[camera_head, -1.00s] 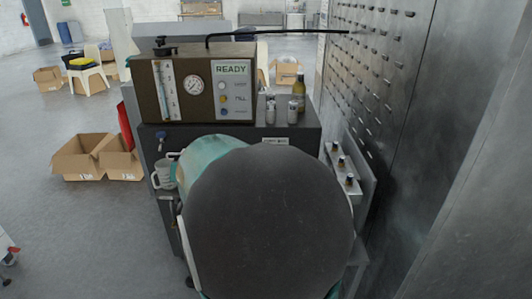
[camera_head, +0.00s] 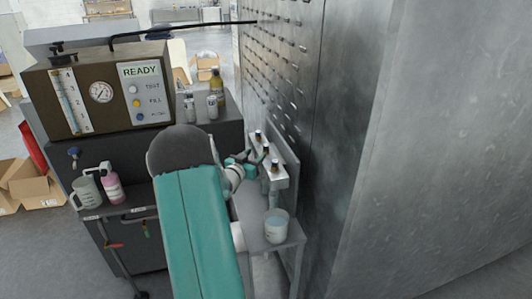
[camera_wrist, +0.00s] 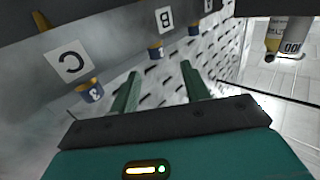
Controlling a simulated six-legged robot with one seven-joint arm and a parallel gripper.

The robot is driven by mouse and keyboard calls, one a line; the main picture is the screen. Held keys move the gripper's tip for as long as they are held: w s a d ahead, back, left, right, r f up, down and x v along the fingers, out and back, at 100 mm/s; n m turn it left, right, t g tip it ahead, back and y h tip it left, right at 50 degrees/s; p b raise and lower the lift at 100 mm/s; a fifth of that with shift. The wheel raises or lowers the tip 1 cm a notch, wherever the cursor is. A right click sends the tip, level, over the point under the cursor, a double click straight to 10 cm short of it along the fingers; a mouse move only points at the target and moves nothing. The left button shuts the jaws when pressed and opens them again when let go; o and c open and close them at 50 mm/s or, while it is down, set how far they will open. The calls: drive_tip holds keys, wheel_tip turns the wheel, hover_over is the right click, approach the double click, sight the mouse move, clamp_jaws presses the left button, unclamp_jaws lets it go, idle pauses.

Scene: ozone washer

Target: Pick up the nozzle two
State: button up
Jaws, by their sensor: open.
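A metal rack (camera_head: 281,182) by the perforated wall holds small dark-and-gold nozzles in a row. Nozzle two, the middle one (camera_head: 266,148), is beside my gripper (camera_head: 250,156). In the wrist view my gripper (camera_wrist: 160,69) has two green fingers spread apart with nothing between them.
A white cup (camera_head: 277,226) stands on the small metal stand below the rack. The READY control box (camera_head: 100,90) and several small bottles (camera_head: 213,105) are on the dark cabinet. A mug (camera_head: 87,192) and a pink bottle (camera_head: 113,188) are at left. The perforated wall (camera_head: 285,70) is close behind the rack.

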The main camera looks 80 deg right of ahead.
sight(265, 147)
drive_tip(key=x, duration=0.7)
drive_tip(key=shift+s+d, duration=0.15)
drive_tip(key=shift+s, duration=0.25)
drive_tip(key=shift+d, duration=0.35)
drive_tip(key=shift+r, duration=0.1)
drive_tip(key=shift+c, duration=0.3)
clamp_jaws()
